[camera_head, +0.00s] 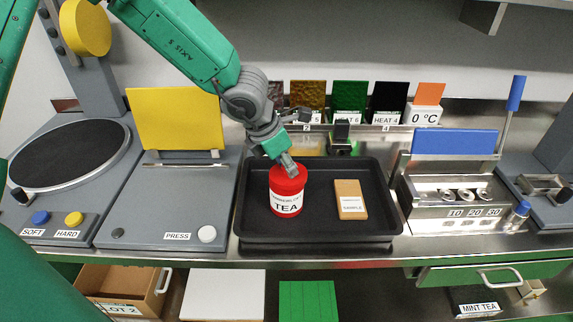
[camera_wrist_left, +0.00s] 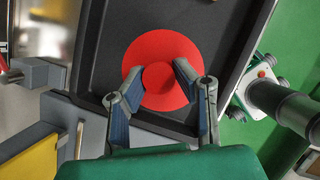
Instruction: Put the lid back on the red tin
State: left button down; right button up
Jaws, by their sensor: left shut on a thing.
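The red tin (camera_head: 286,205) with a white TEA label stands upright on the left part of a black tray (camera_head: 330,226). Its round red lid (camera_head: 287,178) is at the top of the tin; I see no clear gap, but cannot tell whether it is fully seated. My left gripper (camera_head: 290,168) comes down from above and is shut on the lid. In the left wrist view the gripper's two fingers (camera_wrist_left: 159,82) close on the lid's round knob, and the lid's red disc (camera_wrist_left: 153,53) spreads around it, hiding the tin's body. My right gripper is not in view.
A tan sample packet (camera_head: 350,200) lies on the tray, right of the tin. A press with a yellow plate (camera_head: 175,119) stands left of the tray, and a machine with a blue panel (camera_head: 454,142) stands right. Heat cards (camera_head: 348,95) line the back. The tray's front is clear.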

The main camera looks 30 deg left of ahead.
pick_arm(q)
jog(key=shift+d+r, duration=0.1)
jog(key=shift+d, duration=0.35)
jog(key=shift+d+r, duration=0.1)
jog(key=shift+d, duration=0.35)
jog(key=shift+a+f, duration=0.2)
jog(key=shift+a, duration=0.35)
jog(key=shift+a+f, duration=0.2)
jog(key=shift+a, duration=0.35)
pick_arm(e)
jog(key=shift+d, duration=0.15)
pick_arm(q)
jog(key=shift+d, duration=0.15)
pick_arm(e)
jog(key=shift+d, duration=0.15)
pick_arm(q)
jog(key=shift+d, duration=0.1)
jog(key=shift+f, duration=0.1)
jog(key=shift+a+f, duration=0.35)
jog(key=shift+a, duration=0.45)
jog(key=shift+d, duration=0.1)
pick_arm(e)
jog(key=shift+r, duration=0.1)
